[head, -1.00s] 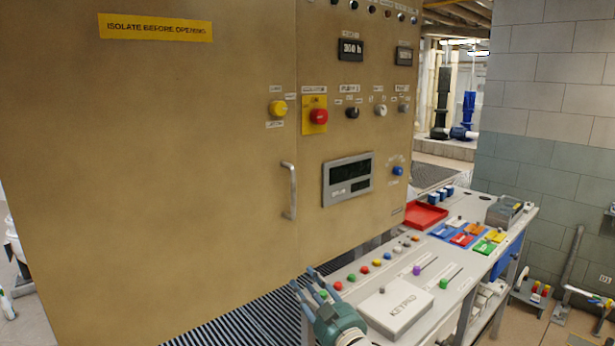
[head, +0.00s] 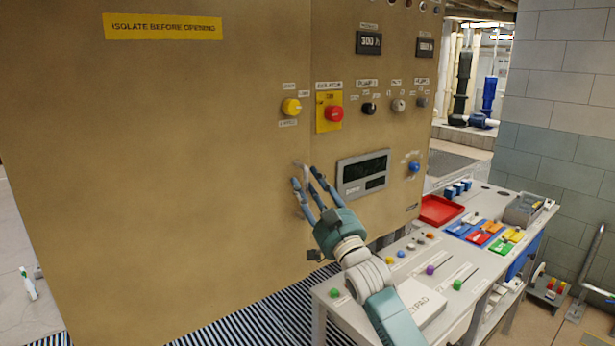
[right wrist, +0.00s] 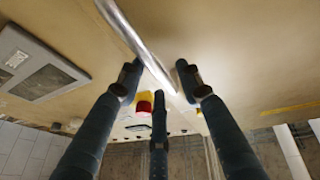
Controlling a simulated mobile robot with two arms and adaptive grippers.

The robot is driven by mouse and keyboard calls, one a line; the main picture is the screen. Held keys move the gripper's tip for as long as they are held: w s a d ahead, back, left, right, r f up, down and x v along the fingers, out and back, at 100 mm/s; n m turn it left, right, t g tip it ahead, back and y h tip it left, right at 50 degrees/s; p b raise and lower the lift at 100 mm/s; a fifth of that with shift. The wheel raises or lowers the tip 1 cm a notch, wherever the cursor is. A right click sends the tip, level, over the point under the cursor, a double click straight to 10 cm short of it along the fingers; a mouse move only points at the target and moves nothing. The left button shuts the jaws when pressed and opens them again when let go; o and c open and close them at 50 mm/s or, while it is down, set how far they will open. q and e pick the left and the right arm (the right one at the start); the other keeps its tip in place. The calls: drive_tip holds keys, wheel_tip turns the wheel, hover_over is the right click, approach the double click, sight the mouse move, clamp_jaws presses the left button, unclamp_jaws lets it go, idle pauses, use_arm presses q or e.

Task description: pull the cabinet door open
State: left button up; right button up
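The tan cabinet door (head: 170,180) appears shut, with a yellow "ISOLATE BEFORE OPENING" label (head: 162,26) near its top. Its silver bar handle (right wrist: 136,42) crosses the right wrist view between my spread fingers. In the head view the handle is mostly hidden behind those fingers. My right gripper (head: 306,180) is open at the handle, also in the right wrist view (right wrist: 158,84). I cannot tell whether a finger touches the bar. A yellow knob (head: 291,107) sits on the door above the handle. My left gripper is not in view.
Right of the door are a red button on a yellow plate (head: 334,113), a display (head: 363,174) and a blue button (head: 414,167). Striped floor grating (head: 270,318) lies before the cabinet.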

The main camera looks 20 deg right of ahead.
drive_tip(key=shift+w+a+r, duration=0.15)
drive_tip(key=shift+w+r, duration=0.1)
drive_tip(key=shift+w, duration=0.2)
clamp_jaws()
drive_tip(key=shift+f, duration=0.15)
